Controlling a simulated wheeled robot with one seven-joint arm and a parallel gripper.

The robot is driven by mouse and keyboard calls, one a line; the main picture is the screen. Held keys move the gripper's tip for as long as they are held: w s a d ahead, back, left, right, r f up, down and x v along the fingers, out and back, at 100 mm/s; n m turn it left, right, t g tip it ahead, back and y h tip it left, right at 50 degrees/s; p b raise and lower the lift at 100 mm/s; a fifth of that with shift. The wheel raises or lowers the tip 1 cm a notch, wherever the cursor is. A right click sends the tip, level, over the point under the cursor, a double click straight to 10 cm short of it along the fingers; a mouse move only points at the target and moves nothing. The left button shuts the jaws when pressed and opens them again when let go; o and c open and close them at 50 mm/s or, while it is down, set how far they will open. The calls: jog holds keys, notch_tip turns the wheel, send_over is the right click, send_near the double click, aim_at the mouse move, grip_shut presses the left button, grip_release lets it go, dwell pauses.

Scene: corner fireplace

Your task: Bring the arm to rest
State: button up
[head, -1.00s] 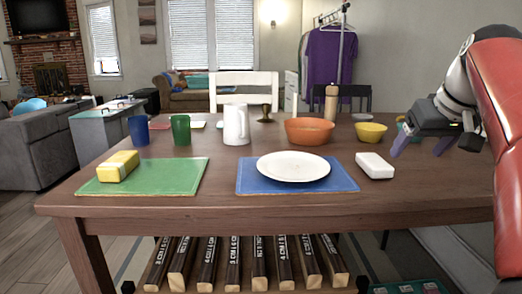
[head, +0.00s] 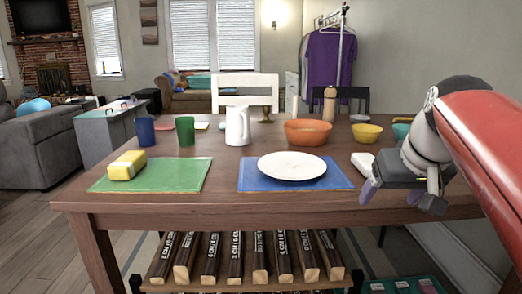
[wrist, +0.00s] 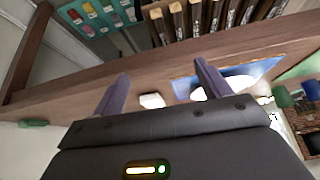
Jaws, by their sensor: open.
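My gripper (head: 393,196) is open and empty at the right front of the wooden table (head: 215,210). In the head view its purple-grey fingers point toward the table's front edge and overlap the tabletop in the picture. In the wrist view both fingers of my gripper (wrist: 162,92) stand well apart with nothing between them. A white block (head: 363,162) lies on the table behind my gripper, partly hidden by it; the wrist view shows it too (wrist: 152,100). My red and grey arm comes in from the right.
A white plate (head: 291,166) sits on a blue mat (head: 256,182). A yellow block (head: 126,166) lies on a green mat (head: 180,175). Cups (head: 185,131), a white pitcher (head: 237,126), an orange bowl (head: 308,132) and a yellow bowl (head: 366,133) stand farther back. Dark labelled bars (head: 233,258) lie below the table.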

jog(key=s+a+f+p, duration=0.1)
jog(key=s+a+f, duration=0.3)
jog(key=s+f, duration=0.3)
jog(key=s+a+f+p, duration=0.1)
jog(key=s+a+f, duration=0.3)
jog(key=s+f, duration=0.3)
jog(key=shift+s+f+p, duration=0.15)
jog(key=shift+f+p, duration=0.25)
jog(key=shift+f, duration=0.5)
